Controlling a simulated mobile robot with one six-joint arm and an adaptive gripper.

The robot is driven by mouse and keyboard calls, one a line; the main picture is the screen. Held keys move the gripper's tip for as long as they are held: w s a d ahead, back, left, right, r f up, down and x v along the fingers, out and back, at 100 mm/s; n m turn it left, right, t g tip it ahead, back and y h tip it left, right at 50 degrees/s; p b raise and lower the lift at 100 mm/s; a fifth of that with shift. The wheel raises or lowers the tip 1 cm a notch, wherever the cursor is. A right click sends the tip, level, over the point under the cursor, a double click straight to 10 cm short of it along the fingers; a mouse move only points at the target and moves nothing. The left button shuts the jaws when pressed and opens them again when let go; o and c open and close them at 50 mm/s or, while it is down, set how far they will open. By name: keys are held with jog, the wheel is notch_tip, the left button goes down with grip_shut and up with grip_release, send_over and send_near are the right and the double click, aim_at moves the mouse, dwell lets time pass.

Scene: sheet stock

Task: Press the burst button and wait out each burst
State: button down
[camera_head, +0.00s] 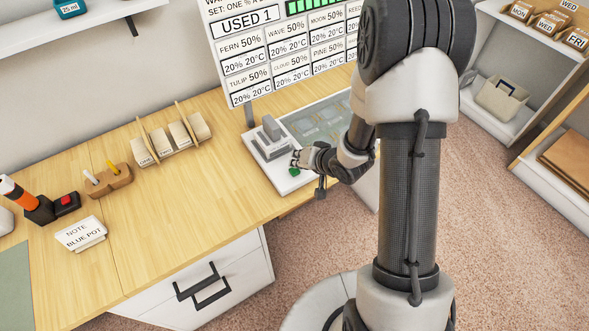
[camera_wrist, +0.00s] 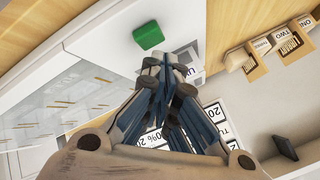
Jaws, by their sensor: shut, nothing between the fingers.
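The green button (camera_head: 294,171) sits on the front part of a white machine base (camera_head: 283,183) at the desk's right end. It also shows in the wrist view (camera_wrist: 148,36), with nothing over it. My gripper (camera_head: 297,160) is shut and empty, close beside the button. In the wrist view my fingertips (camera_wrist: 168,66) lie just below the button in the picture; I cannot tell whether they touch it. The sign board (camera_head: 285,60) reads "USED 1" and has a green segmented bar at its top, partly cut off. My arm hides the board's right side.
A grey block (camera_head: 270,140) stands on the machine base behind my gripper. A glassy panel (camera_head: 318,122) lies to its right. A rack of labelled cards (camera_head: 172,140), a note card (camera_head: 80,233) and a pen holder (camera_head: 108,181) stand on the desk. The desk's front middle is clear.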

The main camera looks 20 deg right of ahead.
jog(key=shift+f, duration=0.4)
jog(key=shift+f+b, duration=0.5)
dwell(0.6)
jog(key=shift+r, duration=0.1)
jog(key=shift+r+p, duration=0.85)
jog(key=shift+p, duration=0.1)
notch_tip(320, 180, up, 5)
jog(key=p, duration=0.4)
jog(key=shift+p, duration=0.4)
